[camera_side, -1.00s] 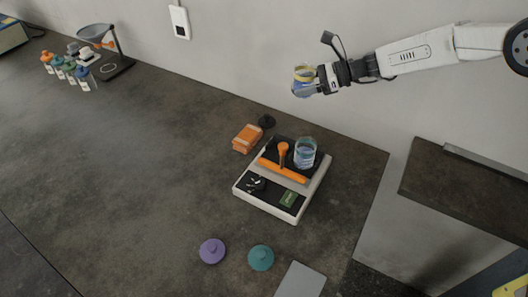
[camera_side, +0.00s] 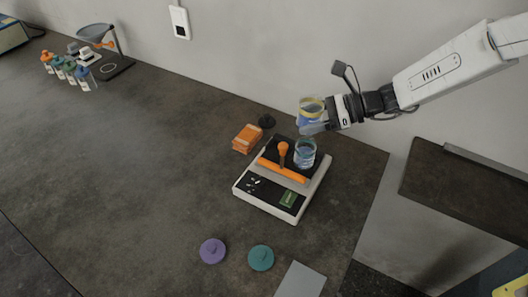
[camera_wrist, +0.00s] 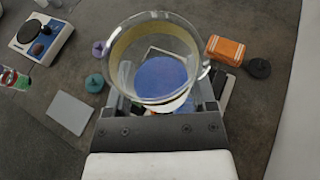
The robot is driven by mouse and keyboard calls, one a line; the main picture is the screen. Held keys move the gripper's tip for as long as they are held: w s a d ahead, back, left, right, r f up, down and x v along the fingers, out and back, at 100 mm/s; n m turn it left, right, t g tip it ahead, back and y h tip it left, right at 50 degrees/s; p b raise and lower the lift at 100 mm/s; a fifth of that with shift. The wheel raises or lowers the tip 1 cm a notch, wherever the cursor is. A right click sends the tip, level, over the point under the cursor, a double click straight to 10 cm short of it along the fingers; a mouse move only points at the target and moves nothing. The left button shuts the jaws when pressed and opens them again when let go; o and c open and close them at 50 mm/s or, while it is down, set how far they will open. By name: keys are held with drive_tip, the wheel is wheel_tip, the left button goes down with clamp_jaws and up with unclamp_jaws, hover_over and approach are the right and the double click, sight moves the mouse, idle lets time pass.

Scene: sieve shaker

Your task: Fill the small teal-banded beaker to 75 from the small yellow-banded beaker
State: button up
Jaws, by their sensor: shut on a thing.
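My gripper (camera_side: 330,112) is shut on the yellow-banded beaker (camera_side: 310,104) and holds it in the air, just above and behind the scale. The beaker is clear glass with blue liquid; it fills the upper middle of the wrist view (camera_wrist: 122,72). In the side view it looks close to upright. The teal-banded beaker (camera_side: 304,154) stands upright on the dark pan of the scale (camera_side: 238,186), below the held beaker, with some bluish liquid in it. The scale's green display (camera_side: 289,198) is too small to read. In the wrist view the held beaker hides most of the scale.
An orange bar with a knob (camera_side: 283,168) lies across the scale. An orange box (camera_side: 247,138) and a black item (camera_side: 266,121) are behind it. Purple (camera_side: 212,251) and teal (camera_side: 261,258) lids and a grey plate (camera_side: 301,280) lie in front. The left bench is mostly clear.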

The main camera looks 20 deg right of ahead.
sight(305, 154)
drive_tip(key=s, duration=0.7)
drive_tip(key=shift+s+f, duration=0.1)
drive_tip(key=shift+f, duration=5.5)
drive_tip(key=shift+w+d+r+m+g, duration=0.1)
drive_tip(key=shift+w+r+m+g, duration=0.15)
drive_tip(key=shift+w+m+g, duration=0.45)
drive_tip(key=shift+w+f+m+g, duration=0.3)
drive_tip(key=shift+w+f+m, duration=0.15)
drive_tip(key=shift+m, duration=0.25)
wheel_tip(305, 154, up, 6)
drive_tip(key=w+m+g, duration=0.2)
drive_tip(key=shift+d+f+m, duration=0.15)
drive_tip(key=shift+d+m, duration=0.1)
drive_tip(key=shift+m, duration=0.05)
drive_tip(key=shift+w+f+m+y, duration=0.1)
drive_tip(key=shift+f+m+y, duration=0.15)
drive_tip(key=shift+m+y, duration=0.05)
